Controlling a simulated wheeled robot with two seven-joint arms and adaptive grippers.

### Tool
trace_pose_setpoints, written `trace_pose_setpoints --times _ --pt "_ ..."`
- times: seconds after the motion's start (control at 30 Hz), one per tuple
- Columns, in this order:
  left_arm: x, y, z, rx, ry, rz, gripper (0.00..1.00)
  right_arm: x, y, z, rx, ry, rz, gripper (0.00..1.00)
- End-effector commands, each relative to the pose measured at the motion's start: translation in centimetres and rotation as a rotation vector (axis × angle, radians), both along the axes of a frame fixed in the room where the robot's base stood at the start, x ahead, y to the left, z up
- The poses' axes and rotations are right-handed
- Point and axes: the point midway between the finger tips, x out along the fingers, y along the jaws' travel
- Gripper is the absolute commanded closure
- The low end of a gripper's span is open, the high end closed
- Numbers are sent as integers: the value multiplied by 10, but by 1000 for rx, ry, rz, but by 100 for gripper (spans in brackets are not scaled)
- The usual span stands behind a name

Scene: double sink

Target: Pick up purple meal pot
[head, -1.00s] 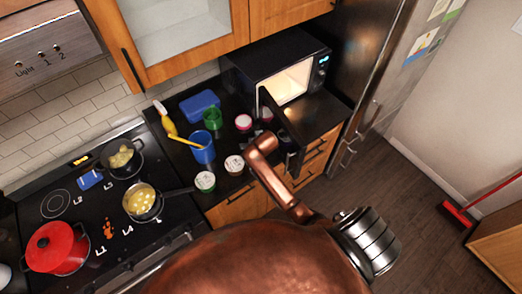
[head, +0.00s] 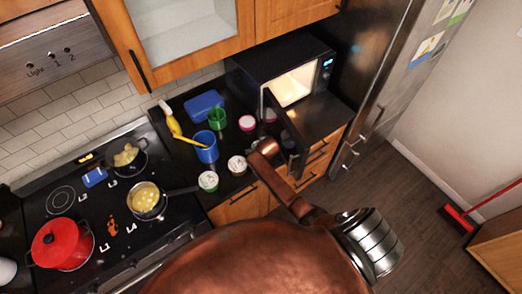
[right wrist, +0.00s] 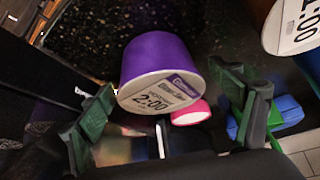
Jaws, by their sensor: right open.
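The purple meal pot (right wrist: 165,65) shows in the right wrist view, with a pale labelled lid reading 2:00. My right gripper (right wrist: 165,92) is open, with one green-grey finger to each side of the pot. The pot is in the gap between the fingers, and I cannot tell whether either finger touches it. In the head view the purple pot is not clearly visible near my right arm and the open microwave door. My left gripper is in neither view.
A blue cup (head: 205,147) and green cup (head: 217,118) are further left.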

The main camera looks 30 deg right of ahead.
Motion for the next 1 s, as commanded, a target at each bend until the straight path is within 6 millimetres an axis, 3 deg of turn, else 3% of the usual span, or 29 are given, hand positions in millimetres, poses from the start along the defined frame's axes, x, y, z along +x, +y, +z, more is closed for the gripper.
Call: trace_pose_setpoints --times 0.1,0.9,1.0 --pt "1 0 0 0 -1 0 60 0 0 0 0 0 0 17" --pt "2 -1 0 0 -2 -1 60 0 1 0 1 0 1 72" --pt "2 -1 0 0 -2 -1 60 1 1 2 1 -3 1 73"
